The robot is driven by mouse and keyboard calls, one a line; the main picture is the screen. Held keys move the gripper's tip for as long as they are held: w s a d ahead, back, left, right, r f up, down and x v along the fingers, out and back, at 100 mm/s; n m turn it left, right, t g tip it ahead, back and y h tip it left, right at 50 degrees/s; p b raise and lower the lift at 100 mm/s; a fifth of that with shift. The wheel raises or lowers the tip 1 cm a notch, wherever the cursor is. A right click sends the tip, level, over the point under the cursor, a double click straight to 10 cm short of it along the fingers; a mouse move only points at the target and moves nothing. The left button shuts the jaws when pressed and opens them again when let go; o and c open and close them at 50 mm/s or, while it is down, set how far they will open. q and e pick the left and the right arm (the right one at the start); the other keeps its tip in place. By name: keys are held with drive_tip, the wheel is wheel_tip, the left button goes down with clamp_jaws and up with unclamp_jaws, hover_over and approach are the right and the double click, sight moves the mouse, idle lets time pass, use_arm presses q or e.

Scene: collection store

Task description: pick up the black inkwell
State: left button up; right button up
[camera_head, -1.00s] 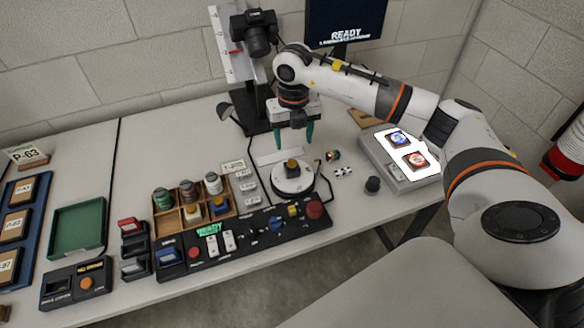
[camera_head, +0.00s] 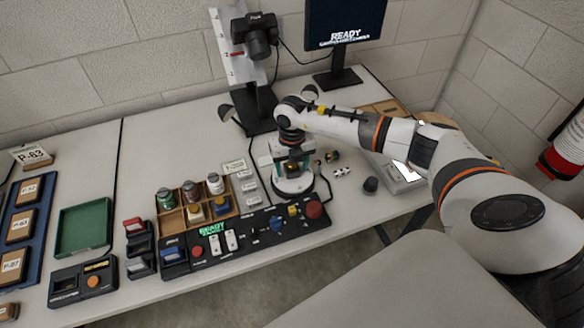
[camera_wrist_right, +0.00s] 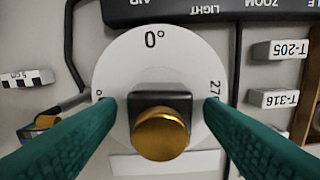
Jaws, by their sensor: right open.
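The black inkwell, a square dark block with a round brass-coloured cap (camera_wrist_right: 160,134), stands on the white turntable (camera_wrist_right: 118,62) in the right wrist view. In the head view the inkwell (camera_head: 293,169) is partly hidden by my right gripper. My right gripper (camera_wrist_right: 160,106) is open, its green fingers on the left and right of the inkwell, with a gap showing on each side. In the head view the right gripper (camera_head: 290,172) is low over the turntable. My left gripper is not in view.
A black control panel (camera_head: 262,240) with buttons lies in front of the turntable. Small labelled blocks (camera_head: 250,187) and a wooden tray of jars (camera_head: 175,219) stand to its left. A camera stand (camera_head: 262,110) rises behind.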

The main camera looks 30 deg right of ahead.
drive_tip(key=c, duration=1.1)
drive_tip(key=shift+r, duration=0.15)
